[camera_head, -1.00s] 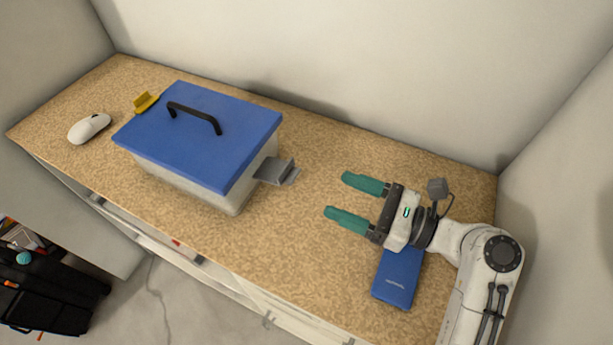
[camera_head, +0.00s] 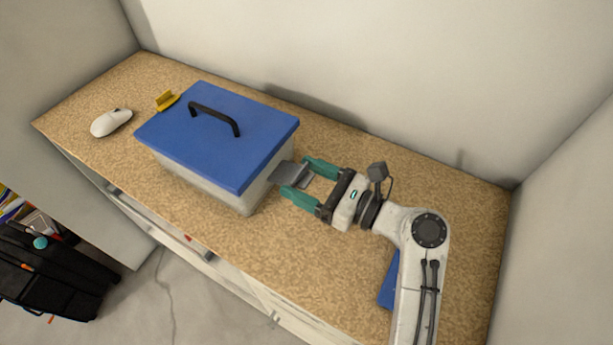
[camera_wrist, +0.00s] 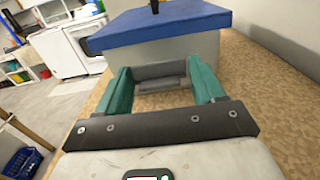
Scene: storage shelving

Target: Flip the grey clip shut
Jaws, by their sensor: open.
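The grey clip (camera_head: 285,174) sticks outward from the right end of a translucent box (camera_head: 214,187) with a blue lid (camera_head: 217,135). My gripper (camera_head: 302,178) is open at that end of the box, its two green fingers reaching toward the box on either side of the clip. In the wrist view the clip (camera_wrist: 161,71) lies between the fingertips of my gripper (camera_wrist: 160,85), against the box wall. Whether the fingers touch the clip I cannot tell. A yellow clip (camera_head: 167,100) stands out at the lid's opposite end.
A white mouse (camera_head: 111,122) lies at the left of the speckled worktop (camera_head: 300,262). A blue flat object (camera_head: 387,284) is partly hidden under my arm. Walls stand behind and to the right.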

